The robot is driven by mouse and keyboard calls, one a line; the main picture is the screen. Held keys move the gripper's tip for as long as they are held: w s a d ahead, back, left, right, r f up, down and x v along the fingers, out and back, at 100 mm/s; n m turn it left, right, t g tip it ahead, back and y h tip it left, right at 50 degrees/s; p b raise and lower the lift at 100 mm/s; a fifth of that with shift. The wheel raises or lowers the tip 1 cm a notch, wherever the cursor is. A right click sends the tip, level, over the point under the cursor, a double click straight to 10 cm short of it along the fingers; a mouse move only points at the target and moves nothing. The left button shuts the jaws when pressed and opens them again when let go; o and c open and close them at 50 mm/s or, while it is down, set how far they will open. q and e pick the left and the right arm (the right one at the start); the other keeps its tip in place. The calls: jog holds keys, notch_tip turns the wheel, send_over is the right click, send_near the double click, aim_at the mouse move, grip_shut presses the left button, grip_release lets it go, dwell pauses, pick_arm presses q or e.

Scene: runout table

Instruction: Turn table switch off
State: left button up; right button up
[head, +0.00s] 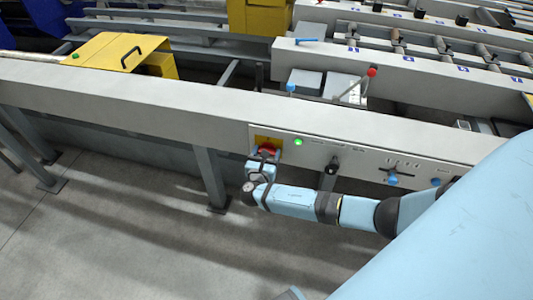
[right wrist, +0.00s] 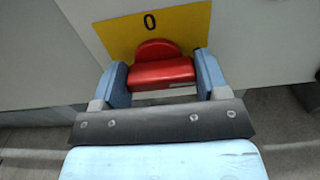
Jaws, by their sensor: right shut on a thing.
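The table switch is a red rotary knob (head: 267,148) on a yellow plate (head: 259,139), set in the front panel of the long grey table. My right gripper (head: 264,157) is at the knob from the front. In the right wrist view the two blue fingers stand at the left and right sides of the red knob (right wrist: 160,72) and are shut on it. A black "0" shows on the yellow plate (right wrist: 205,35) above the knob. Other markings on the plate are hidden, if there are any. My left gripper is not in view.
A green lamp (head: 298,142) is lit right of the switch. A black lever (head: 332,165) and a slider with a blue knob (head: 392,179) sit farther right on the panel. A table leg (head: 210,178) stands left of my right gripper. The floor in front is clear.

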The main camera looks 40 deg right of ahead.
jog(key=shift+r+n+p, duration=0.3)
jog(key=shift+n+p, duration=0.8)
jog(key=shift+p, duration=0.7)
jog(key=shift+a+n+p, duration=0.1)
jog(key=shift+n+p, duration=0.4)
jog(key=shift+p, duration=0.1)
jog(key=shift+n+p, duration=0.9)
jog(key=shift+p, duration=0.05)
jog(key=n+p, duration=0.3)
jog(key=shift+w+n, duration=0.1)
jog(key=shift+n, duration=0.2)
jog(key=shift+f+n+p, duration=0.1)
jog(key=shift+n+p, duration=0.65)
jog(key=shift+n, duration=0.15)
jog(key=n+p, duration=0.1)
jog(key=n, duration=0.1)
jog(key=n+p, duration=0.1)
jog(key=n, duration=0.2)
jog(key=shift+w+a+f, duration=0.1)
jog(key=shift+a+f, duration=0.05)
jog(key=shift+f, duration=0.05)
jog(key=shift+f+n+p, duration=0.1)
jog(key=shift+n+p, duration=0.45)
jog(key=shift+n, duration=0.45)
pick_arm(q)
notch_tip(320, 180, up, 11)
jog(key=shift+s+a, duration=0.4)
pick_arm(e)
jog(key=shift+n, duration=0.3)
